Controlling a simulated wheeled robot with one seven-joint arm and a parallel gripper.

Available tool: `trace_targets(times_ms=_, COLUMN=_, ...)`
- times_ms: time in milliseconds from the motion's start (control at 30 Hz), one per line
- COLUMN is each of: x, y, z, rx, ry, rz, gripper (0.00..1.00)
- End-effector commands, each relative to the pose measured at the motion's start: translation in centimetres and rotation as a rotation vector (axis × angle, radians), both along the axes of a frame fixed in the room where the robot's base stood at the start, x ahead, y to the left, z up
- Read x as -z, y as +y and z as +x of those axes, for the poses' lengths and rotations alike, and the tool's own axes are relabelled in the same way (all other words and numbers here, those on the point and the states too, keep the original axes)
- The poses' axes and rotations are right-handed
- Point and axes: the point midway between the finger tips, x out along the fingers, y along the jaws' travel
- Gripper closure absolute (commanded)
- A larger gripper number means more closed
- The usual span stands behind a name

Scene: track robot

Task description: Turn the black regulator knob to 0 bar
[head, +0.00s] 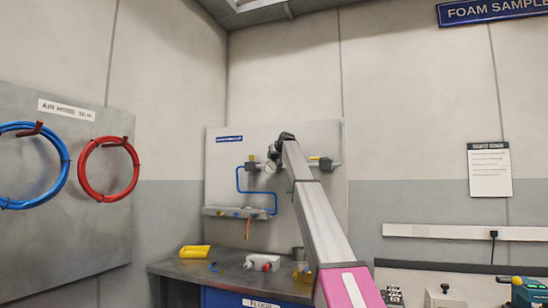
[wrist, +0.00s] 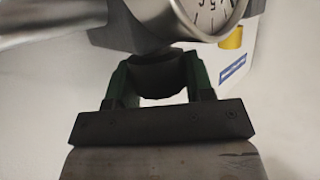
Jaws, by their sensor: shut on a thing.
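The black regulator knob (wrist: 156,76) shows in the wrist view, between the two green fingers of my gripper (wrist: 157,70). The fingers are shut on its sides. Just beyond it is the regulator's metal body with a round white pressure gauge (wrist: 212,12). The gauge is cut off by the top edge and I cannot make out its needle. In the head view my arm reaches to the regulator on the grey wall panel (head: 225,165). The gauge (head: 270,168) is tiny there, and my arm hides the knob.
A blue air line (head: 238,182) runs down the panel to a manifold (head: 235,212). Blue (head: 62,160) and red (head: 82,170) hoses hang at left.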

Motion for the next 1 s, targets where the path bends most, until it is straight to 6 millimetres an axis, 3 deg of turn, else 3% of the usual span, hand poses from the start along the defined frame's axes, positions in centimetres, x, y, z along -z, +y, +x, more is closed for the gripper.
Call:
trace_targets(times_ms=500, x=-0.11, y=-0.06, z=0.08, rx=-0.329, ry=-0.001, rz=-0.001, gripper=0.76)
trace_targets(times_ms=1000, x=-0.08, y=-0.02, z=-0.05, rx=-0.409, ry=-0.001, rz=-0.002, gripper=0.76)
